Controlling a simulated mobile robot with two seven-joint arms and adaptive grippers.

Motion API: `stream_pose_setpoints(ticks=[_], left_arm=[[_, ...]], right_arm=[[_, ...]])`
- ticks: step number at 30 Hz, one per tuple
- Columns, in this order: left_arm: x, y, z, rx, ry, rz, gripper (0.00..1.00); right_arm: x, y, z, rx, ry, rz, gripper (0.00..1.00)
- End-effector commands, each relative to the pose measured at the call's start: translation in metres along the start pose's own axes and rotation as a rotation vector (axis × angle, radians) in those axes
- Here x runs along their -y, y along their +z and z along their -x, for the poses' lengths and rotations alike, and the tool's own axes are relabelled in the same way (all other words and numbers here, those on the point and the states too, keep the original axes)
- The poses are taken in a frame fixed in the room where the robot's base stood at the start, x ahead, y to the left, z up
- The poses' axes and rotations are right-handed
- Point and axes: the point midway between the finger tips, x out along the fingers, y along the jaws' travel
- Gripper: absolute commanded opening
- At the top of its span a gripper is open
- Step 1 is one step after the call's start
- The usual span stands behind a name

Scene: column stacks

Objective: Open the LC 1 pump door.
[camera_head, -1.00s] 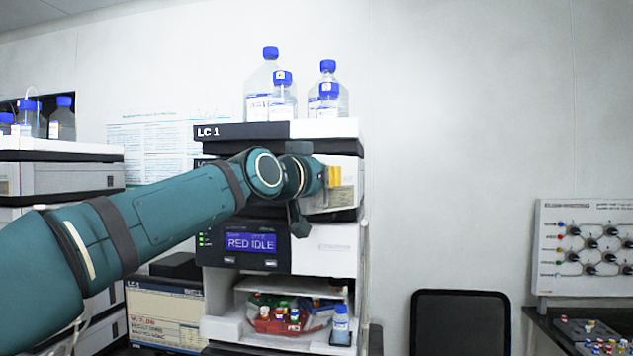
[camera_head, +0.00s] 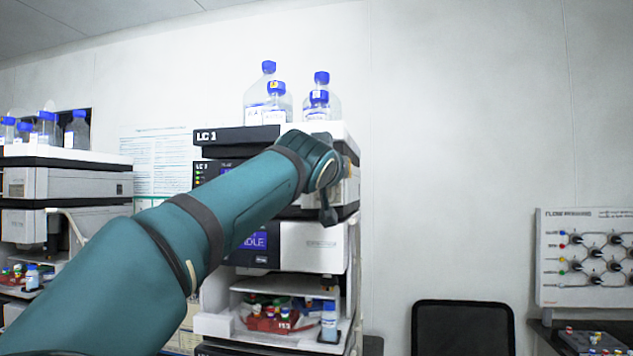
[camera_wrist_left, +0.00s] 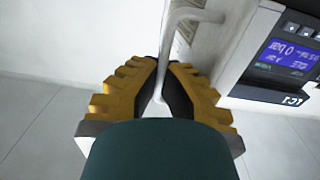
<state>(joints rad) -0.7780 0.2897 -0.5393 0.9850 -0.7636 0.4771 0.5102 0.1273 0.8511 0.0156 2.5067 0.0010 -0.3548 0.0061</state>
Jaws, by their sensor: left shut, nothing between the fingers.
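The LC 1 stack (camera_head: 237,136) stands in the middle of the head view. A white-fronted module with a blue display (camera_head: 315,247) sits in its middle, and my arm crosses its left part. My wrist covers much of the module front above it (camera_head: 346,192). My left gripper (camera_wrist_left: 160,68) hides its fingers from the head view. In the left wrist view its yellow-and-black fingers are shut together. A bent white bar, like a handle (camera_wrist_left: 186,18), runs past the fingertips and partly behind them; I cannot tell whether they touch. My right gripper is in neither view.
Blue-capped bottles (camera_head: 277,105) stand on top of the stack. A tray of coloured vials (camera_head: 272,318) and a bottle (camera_head: 329,322) sit in its lower opening. Another stack (camera_head: 65,153) stands left. A black chair (camera_head: 463,328) is right, with bare wall above it.

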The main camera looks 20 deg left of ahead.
Motion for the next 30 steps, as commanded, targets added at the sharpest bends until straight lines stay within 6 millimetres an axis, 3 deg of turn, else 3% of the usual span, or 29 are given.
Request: stream_pose_setpoints(ticks=[4, 9, 18, 30], left_arm=[[-0.024, 0.006, -0.004, 0.002, -0.08, -0.005, 0.0], [-0.049, 0.003, -0.01, 0.001, -0.228, -0.008, 0.0], [-0.077, -0.002, -0.023, 0.001, -0.458, -0.006, 0.0], [-0.099, -0.001, -0.039, -0.001, -0.657, -0.004, 0.0]], right_arm=[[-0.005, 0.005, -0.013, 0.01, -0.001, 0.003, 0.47], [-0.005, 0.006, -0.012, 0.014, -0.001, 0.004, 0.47], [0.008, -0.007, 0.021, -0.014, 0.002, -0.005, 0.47], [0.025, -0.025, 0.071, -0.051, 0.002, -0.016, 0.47]])
